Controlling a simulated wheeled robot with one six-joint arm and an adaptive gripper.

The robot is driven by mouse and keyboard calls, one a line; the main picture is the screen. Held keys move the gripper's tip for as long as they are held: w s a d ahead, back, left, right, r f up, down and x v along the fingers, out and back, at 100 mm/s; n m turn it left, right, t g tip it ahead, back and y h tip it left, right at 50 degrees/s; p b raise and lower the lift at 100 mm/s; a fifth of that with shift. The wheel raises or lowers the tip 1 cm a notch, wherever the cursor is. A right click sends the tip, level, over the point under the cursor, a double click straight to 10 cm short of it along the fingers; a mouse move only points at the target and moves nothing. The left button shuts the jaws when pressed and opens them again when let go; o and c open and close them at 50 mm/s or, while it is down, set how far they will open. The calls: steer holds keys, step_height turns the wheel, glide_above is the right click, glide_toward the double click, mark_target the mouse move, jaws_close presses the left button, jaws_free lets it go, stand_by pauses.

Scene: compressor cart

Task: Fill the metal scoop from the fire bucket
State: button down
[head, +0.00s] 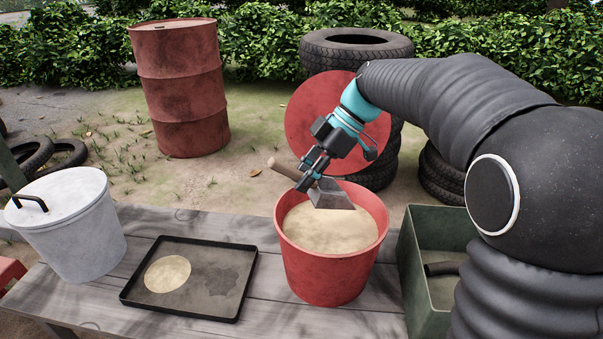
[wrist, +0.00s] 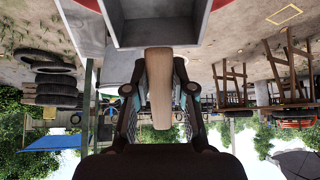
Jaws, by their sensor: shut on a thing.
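The red fire bucket (head: 330,277) stands on the wooden table, open and filled with pale sand (head: 330,228) to a little below its rim. My gripper (head: 309,181) is over the bucket, shut on the wooden handle (head: 284,169) of the metal scoop (head: 334,195). The scoop's grey pan is above the sand; whether its lower edge touches the sand is hard to tell. In the wrist view, the handle lies between the fingers of my gripper (wrist: 158,62), and the pan (wrist: 155,32) shows bare grey inside, with no sand visible.
A black tray (head: 190,312) with a round sand-coloured patch and a dark stain lies left of the bucket. A grey lidded bin (head: 80,240) stands farther left. A green box (head: 422,290) stands close on the right. Behind are a red disc (head: 305,105), tyres (head: 357,50) and a red drum (head: 180,90).

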steer(key=shift+d+f+y+b, duration=0.25)
steer(key=shift+f+y+b, duration=0.25)
steer(key=shift+f, duration=0.45)
steer(key=shift+w+d+f+b, duration=0.2)
steer(key=shift+d+f+b, duration=0.25)
steer(key=shift+f+b, duration=0.65)
steer(key=shift+w+d+f+b, duration=0.2)
steer(key=shift+d+f+b, duration=0.3)
steer(key=shift+f, duration=1.1)
steer(key=shift+w+d+f+b, duration=0.2)
steer(key=shift+d+f+b, duration=0.2)
steer(key=shift+f+b, duration=0.75)
steer(key=shift+f, duration=0.3)
steer(key=shift+r+p, duration=4)
steer(key=shift+r, duration=2.6)
steer(key=shift+s, duration=0.1)
